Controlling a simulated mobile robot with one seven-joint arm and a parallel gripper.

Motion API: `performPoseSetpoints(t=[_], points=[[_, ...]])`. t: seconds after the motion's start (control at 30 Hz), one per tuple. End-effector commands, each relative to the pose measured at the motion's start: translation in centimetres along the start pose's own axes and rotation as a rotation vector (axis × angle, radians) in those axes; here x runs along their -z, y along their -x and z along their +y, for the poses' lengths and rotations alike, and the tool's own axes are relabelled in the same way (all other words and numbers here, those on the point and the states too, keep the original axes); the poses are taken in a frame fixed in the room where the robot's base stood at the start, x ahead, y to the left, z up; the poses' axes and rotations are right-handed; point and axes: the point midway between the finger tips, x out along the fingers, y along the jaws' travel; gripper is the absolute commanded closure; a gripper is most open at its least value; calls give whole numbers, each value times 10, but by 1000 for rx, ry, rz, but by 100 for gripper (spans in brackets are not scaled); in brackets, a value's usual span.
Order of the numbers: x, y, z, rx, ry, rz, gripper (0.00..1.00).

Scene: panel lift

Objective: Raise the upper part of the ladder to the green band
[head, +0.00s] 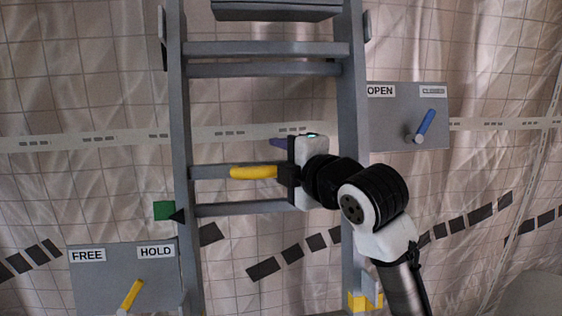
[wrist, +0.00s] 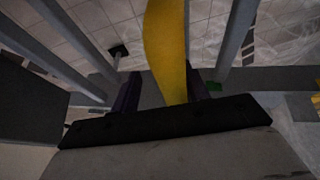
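The grey ladder (head: 179,120) stands upright in the head view, with a yellow grip (head: 253,172) on a middle rung. The grip also shows in the wrist view (wrist: 165,45). My gripper (head: 281,157) is at the grip's right end. Its two dark fingers stand apart on either side of the grip, with a gap on the left side in the wrist view. The green band (head: 162,210) is left of the left rail. A black pointer (head: 178,216) on the rail has its tip at the band's lower part.
A yellow lever (head: 131,295) on the lower left plate leans toward HOLD. A blue lever (head: 426,122) on the right plate (head: 390,128) leans toward CLOSED. A yellow and grey bracket (head: 360,300) is low on the right rail. A tiled, curtained wall lies behind.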

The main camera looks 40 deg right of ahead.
Motion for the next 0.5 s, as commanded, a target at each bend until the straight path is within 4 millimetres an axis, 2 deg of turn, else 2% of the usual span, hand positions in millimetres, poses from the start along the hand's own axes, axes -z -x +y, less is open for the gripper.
performPoseSetpoints(t=[0.33, 0.5], points=[[0, 4, 0, -3, 1, -1, 59], [-1, 27, -1, -6, 2, -3, 59]])
